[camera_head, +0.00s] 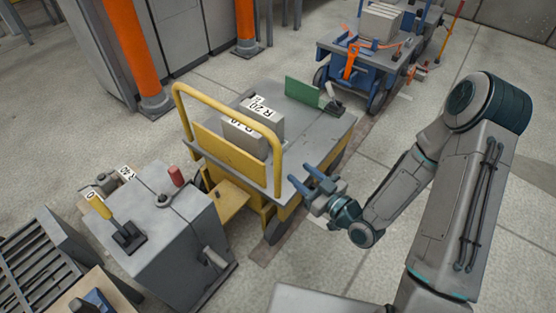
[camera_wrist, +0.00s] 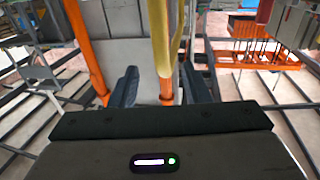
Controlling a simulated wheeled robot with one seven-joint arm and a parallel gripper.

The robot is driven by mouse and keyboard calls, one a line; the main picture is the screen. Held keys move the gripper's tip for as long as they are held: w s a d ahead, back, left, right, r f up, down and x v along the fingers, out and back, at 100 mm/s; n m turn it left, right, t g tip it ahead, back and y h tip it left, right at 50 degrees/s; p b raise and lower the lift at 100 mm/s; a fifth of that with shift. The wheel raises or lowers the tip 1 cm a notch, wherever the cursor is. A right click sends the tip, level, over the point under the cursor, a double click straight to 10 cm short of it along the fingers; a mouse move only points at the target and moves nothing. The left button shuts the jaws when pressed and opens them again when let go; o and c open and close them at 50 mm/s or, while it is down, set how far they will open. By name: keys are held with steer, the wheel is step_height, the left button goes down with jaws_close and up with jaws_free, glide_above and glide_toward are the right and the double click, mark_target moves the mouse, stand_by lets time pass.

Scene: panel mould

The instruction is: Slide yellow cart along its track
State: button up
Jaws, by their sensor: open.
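The yellow cart (camera_head: 262,192) stands on the floor in the middle of the head view, with a grey flat deck and a yellow tube handle (camera_head: 277,165) at its near end. My gripper (camera_head: 306,181) is open beside the right upright of that handle. In the wrist view the yellow handle bar (camera_wrist: 169,40) runs down between the two open fingers (camera_wrist: 158,88). I cannot tell whether either finger touches it. The track (camera_head: 367,139) shows as a dark strip along the floor at the cart's right side, partly hidden by the cart and my arm.
Grey blocks (camera_head: 240,137) and a green plate (camera_head: 302,92) lie on the cart. A grey control box (camera_head: 165,228) with a yellow lever stands at the near left. A blue cart (camera_head: 355,66) stands behind. Orange columns (camera_head: 133,50) rise at left.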

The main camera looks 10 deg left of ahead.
mark_target(281, 157)
steer(key=b+x, duration=0.4)
steer(key=x, duration=0.6)
steer(key=shift+w+a, duration=0.1)
steer(key=shift+a, duration=0.05)
jaws_close()
